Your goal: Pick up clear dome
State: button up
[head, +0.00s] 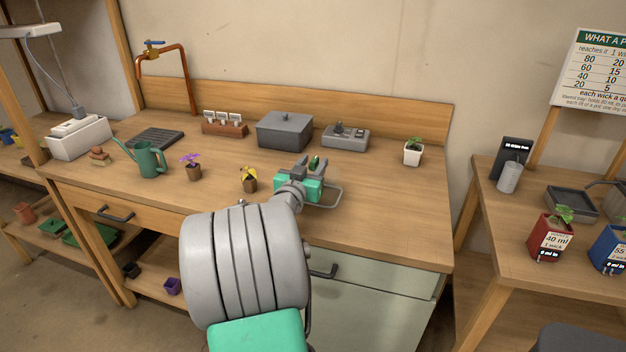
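My gripper (310,168) is over the middle of the workbench, pointing away from the camera. Its two grey fingers stand apart, with a small dark green shape showing between or behind them. I cannot tell whether they hold anything. A thin pale rounded rim (339,199) shows just right of and below the gripper, near the bench top. It may be the lower edge of the clear dome. The dome's see-through body is not clearly visible, and my gripper and arm cover part of that spot.
The workbench (400,215) has free room at right. A yellow-flowered pot (250,184), purple-flowered pot (193,170) and green watering can (151,161) stand left. Behind are a grey lidded box (284,131) and grey control box (346,138). A white pot (413,155) stands right.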

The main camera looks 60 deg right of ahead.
aim_at(316, 157)
jog(key=d, duration=0.4)
jog(key=shift+w+d+r+p, duration=0.15)
jog(key=shift+w+r+p, duration=0.1)
jog(key=shift+w+p, duration=0.05)
jog(key=shift+c, duration=0.2)
grip_shut()
dwell(0.8)
